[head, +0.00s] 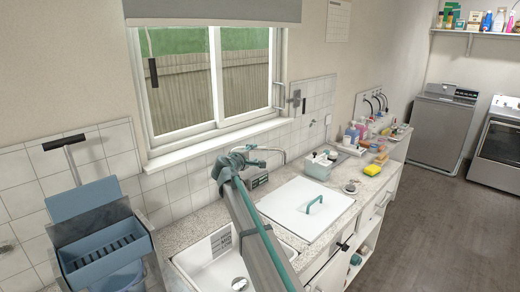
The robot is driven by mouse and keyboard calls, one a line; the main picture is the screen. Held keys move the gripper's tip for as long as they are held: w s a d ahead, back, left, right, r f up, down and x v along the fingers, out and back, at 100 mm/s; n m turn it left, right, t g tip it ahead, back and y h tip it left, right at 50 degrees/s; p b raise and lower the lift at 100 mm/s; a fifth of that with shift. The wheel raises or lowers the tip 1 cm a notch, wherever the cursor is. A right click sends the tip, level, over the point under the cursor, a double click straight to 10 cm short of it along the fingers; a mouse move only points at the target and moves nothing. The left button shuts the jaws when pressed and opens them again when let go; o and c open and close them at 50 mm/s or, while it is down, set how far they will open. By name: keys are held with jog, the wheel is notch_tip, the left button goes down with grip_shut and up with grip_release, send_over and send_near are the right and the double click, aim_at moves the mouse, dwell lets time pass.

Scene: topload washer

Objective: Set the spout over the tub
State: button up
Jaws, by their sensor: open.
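The spout (273,150) is a thin curved pipe by the tiled wall below the window. Its visible free end hangs on the right side, near the back of a white lid (300,212) with a teal handle (315,203). An open white tub (207,262) with a drain is set in the counter left of the lid; my arm covers part of it. My gripper (252,162) is open, beside the spout at its left; the picture is too small to tell whether they touch.
The speckled counter (362,192) holds a grey caddy (318,166), a yellow sponge (372,170) and several bottles at the right. A blue bin (105,245) hangs on the left. A topload washer (440,130) stands at the back right. The floor there is clear.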

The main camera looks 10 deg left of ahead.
aim_at(260, 149)
jog(key=p+x, duration=0.3)
jog(key=x, duration=0.5)
jog(key=shift+w+d+f, duration=0.15)
jog(key=shift+w+f, duration=0.05)
jog(key=shift+w, duration=0.25)
grip_shut()
